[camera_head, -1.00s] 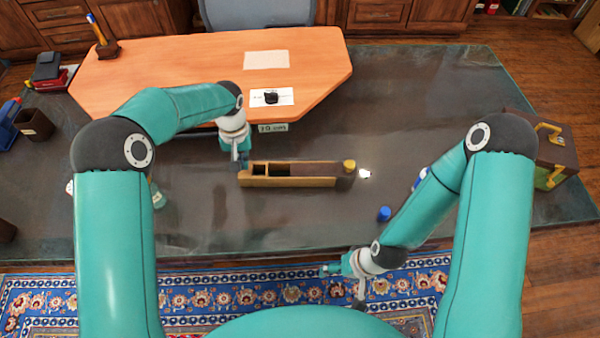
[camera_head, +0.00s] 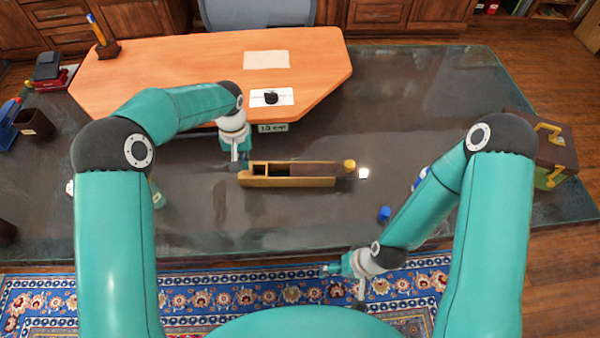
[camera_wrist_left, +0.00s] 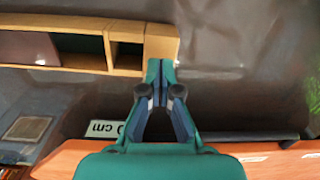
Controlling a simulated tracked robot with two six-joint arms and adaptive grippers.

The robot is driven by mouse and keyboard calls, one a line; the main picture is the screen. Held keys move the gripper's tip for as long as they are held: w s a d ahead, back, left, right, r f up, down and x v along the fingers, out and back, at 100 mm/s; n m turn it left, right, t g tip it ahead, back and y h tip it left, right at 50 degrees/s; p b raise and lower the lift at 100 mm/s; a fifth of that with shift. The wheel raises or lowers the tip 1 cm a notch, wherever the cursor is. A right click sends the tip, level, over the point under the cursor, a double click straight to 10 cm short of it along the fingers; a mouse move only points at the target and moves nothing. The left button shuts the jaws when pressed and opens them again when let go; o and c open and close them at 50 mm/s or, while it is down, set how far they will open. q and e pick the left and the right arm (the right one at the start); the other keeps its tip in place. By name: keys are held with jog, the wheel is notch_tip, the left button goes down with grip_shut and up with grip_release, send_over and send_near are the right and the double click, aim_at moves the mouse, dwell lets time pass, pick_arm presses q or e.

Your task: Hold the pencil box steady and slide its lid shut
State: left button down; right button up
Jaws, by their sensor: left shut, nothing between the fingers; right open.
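The long wooden pencil box (camera_head: 285,182) lies on the dark desk, with open compartments at its left end. The lid (camera_wrist_left: 25,47) and box (camera_wrist_left: 85,66) also show in the left wrist view. My left gripper (camera_head: 239,166) is shut and empty at the box's left end. In the left wrist view its fingertips (camera_wrist_left: 161,68) are at the end block, seemingly touching. My right gripper (camera_head: 342,284) is open and empty, low over the rug side.
A blue cap-like object (camera_head: 384,213) is right of the box, near my right forearm. A small white object (camera_head: 363,173) is beside the knob. An orange board (camera_head: 190,70) lies behind. A brown case (camera_head: 553,150) stands far right. The desk in front of the box is clear.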

pick_arm(q)
jog(key=shift+f, duration=0.15)
jog(key=shift+f+b, duration=0.6)
jog(key=shift+f, duration=0.05)
jog(key=shift+r, duration=0.1)
dwell(0.4)
